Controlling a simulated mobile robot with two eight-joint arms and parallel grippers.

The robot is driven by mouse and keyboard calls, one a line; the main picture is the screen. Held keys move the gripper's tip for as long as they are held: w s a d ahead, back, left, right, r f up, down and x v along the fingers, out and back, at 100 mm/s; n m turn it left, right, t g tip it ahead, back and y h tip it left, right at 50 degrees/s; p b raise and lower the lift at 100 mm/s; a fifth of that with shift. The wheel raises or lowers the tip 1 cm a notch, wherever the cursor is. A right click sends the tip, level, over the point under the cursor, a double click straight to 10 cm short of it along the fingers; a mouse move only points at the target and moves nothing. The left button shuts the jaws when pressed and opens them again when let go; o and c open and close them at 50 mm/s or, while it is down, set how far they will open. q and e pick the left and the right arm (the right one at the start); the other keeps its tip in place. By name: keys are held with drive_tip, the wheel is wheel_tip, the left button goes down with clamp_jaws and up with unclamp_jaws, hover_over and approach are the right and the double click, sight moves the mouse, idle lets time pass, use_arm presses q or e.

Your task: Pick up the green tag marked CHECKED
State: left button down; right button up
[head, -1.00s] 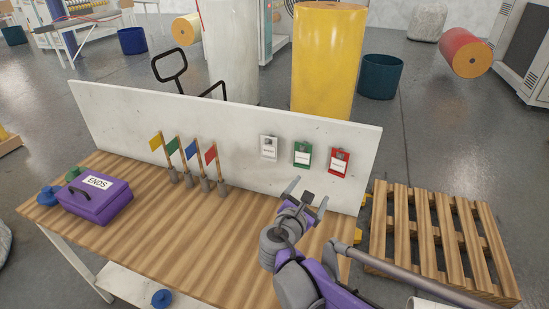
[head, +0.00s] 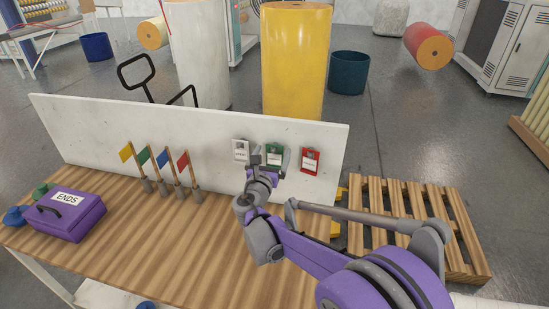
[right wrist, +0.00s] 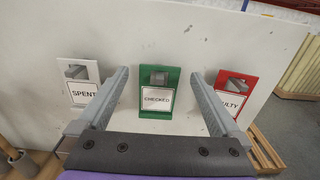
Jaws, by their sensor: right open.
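The green tag marked CHECKED (right wrist: 158,92) hangs upright on the white back panel, in the middle of a row of three. In the head view the green tag (head: 274,152) is partly covered by my right gripper (head: 270,158). In the right wrist view my right gripper (right wrist: 163,75) is open. Its two fingers point at the panel, one to each side of the green tag, and nothing is between them that I can see as gripped. The white SPENT tag (right wrist: 79,85) is to the left and the red tag (right wrist: 232,92) to the right. My left gripper does not show.
The back panel (head: 90,125) stands along the wooden table (head: 160,240). Several small flags (head: 163,160) stand left of the tags. A purple ENDS box (head: 65,215) sits at the table's left. A wooden pallet (head: 410,215) lies on the floor to the right.

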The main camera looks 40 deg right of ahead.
drive_tip(key=shift+x, duration=0.9)
drive_tip(key=shift+a, duration=0.1)
drive_tip(key=shift+c, duration=0.4)
drive_tip(key=c, duration=1.3)
drive_tip(key=shift+o, duration=0.2)
